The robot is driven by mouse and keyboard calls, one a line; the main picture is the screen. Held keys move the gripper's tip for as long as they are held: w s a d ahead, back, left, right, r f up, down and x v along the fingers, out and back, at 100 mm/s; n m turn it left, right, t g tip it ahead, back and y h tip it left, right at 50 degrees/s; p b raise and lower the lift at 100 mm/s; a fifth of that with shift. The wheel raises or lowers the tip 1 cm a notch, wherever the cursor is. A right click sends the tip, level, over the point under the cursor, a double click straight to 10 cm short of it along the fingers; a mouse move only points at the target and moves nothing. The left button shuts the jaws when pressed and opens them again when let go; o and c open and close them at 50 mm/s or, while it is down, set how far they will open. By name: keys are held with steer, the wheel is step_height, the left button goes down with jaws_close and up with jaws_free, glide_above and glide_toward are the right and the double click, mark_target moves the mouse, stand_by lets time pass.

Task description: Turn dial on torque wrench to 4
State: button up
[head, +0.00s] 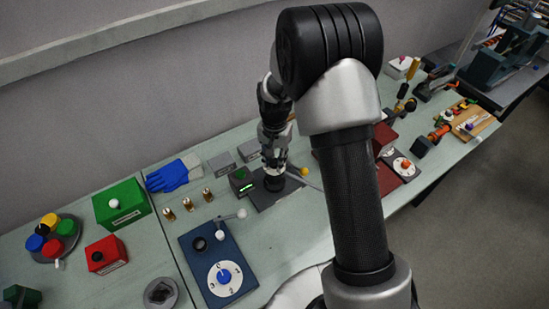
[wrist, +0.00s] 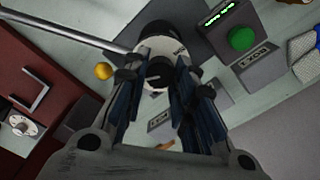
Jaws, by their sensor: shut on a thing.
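The torque wrench has a round black and white head (wrist: 165,38) and a long silver bar (wrist: 65,31). It stands on a dark plate (head: 267,201); the bar (head: 305,181) points right in the head view. My gripper (wrist: 160,74) points down with its fingers on either side of the black dial (wrist: 159,67) at the top of the wrench and is shut on it. In the head view my gripper (head: 274,167) is above the plate. A pale ring with small marks shows beside the dial; its numbers are too small to read. The fingers hide part of the dial.
A box with a lit green display (head: 242,180) and a green button (wrist: 242,39) stands beside the plate. A yellow ball (wrist: 103,71) is near the bar. A blue panel (head: 195,265) with a dial is nearer; dark red panels (head: 390,179) are right.

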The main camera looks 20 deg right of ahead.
mark_target(275, 161)
stand_by(0.3)
steer(key=o, duration=1.1)
steer(key=shift+r, duration=0.15)
step_height(275, 161, up, 12)
steer(key=shift+f, duration=0.1)
stand_by(0.3)
